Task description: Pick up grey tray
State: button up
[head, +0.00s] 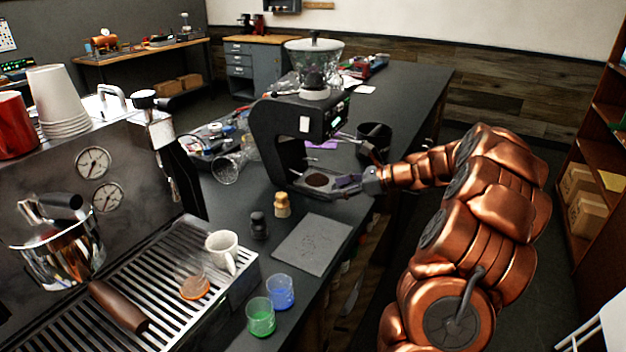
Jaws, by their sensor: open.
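A grey tray (306,188) with a dark brown round patch sits at the foot of the black machine (304,118), which has a clear hopper on top. My gripper (347,185) reaches in from the right, low over the counter, with its fingers at the tray's right edge. The jaws are open; I cannot tell whether a finger touches the tray or whether its edge lies between them. A flat grey speckled mat or sheet (312,245) lies on the counter in front.
A dark cylindrical container (374,140) stands just behind my gripper. A black tamper (259,226) and a tan one (282,205) stand left of the mat. Green (261,318) and blue (280,292) cups stand in front. An espresso machine (110,170) fills the left.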

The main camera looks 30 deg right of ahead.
aim_at(334, 186)
jog(key=d+m, duration=0.1)
jog(key=d, duration=0.1)
jog(key=d+f+t, duration=0.1)
jog(key=d, duration=0.1)
jog(key=d+m+h, duration=0.1)
jog(key=d, duration=0.1)
jog(key=shift+w+d+f+m, duration=0.15)
jog(key=shift+w+d+m, duration=0.05)
jog(key=shift+w+m, duration=0.15)
jog(key=shift+w+f, duration=0.1)
jog(key=shift+w, duration=0.15)
jog(key=shift+w+a+f+t+p, duration=0.15)
jog(key=shift+w+a+f+p, duration=0.15)
jog(key=shift+w+a, duration=0.3)
jog(key=shift+w+a+f+t+p, duration=0.2)
jog(key=shift+w+a+f, duration=0.15)
jog(key=shift+w, duration=0.3)
jog(key=shift+p+x, duration=0.5)
jog(key=shift+x, duration=1.55)
jog(key=shift+s, duration=0.1)
grip_shut()
